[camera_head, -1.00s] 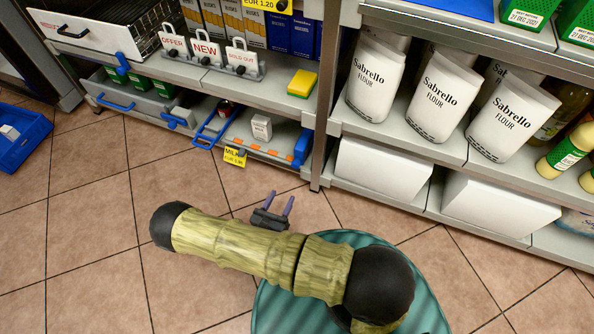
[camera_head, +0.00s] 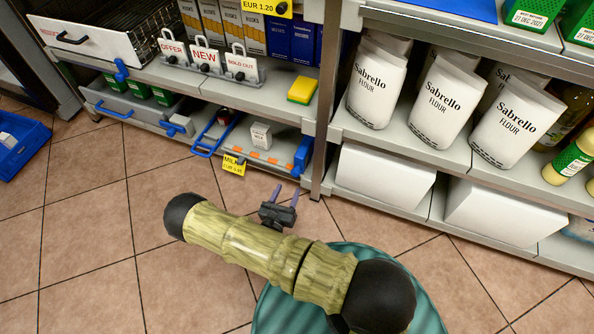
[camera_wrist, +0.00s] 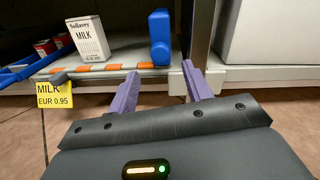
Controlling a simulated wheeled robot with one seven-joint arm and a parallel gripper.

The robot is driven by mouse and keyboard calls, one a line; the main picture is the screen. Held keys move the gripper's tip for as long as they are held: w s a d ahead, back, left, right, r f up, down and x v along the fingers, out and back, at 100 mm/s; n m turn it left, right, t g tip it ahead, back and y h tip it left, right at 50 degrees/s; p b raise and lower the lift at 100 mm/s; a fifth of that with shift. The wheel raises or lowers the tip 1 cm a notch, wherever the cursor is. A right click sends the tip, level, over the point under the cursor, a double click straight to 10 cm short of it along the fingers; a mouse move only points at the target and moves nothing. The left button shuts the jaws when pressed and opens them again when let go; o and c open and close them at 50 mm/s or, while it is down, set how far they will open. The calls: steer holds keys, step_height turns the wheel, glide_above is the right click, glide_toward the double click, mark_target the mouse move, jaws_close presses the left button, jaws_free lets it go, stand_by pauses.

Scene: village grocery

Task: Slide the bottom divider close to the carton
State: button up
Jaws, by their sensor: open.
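The white milk carton (camera_head: 261,136) stands upright on the bottom shelf behind an orange-striped front edge; it also shows in the wrist view (camera_wrist: 88,38). A blue divider (camera_head: 302,153) stands to its right near the shelf post, with a gap between them; it shows end-on in the wrist view (camera_wrist: 160,38). My gripper (camera_head: 286,190) is open and empty, in front of the shelf. In the wrist view its two purple fingers (camera_wrist: 160,72) point toward the right divider, apart from it.
A grey shelf post (camera_wrist: 197,35) stands just right of the divider. A yellow milk price tag (camera_head: 233,165) hangs at the shelf front. A yellow sponge (camera_head: 302,87) and sign holders sit on the shelf above. White boxes (camera_head: 383,178) fill the bottom right. Tiled floor in front is clear.

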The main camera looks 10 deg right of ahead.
mark_target(294, 175)
steer(key=b+x, duration=0.3)
steer(key=x, duration=0.6)
steer(key=shift+w+d+f, duration=0.1)
steer(key=shift+w+d, duration=0.1)
steer(key=shift+w, duration=0.1)
steer(key=shift+w+d+b, duration=0.2)
steer(key=shift+w+b, duration=0.1)
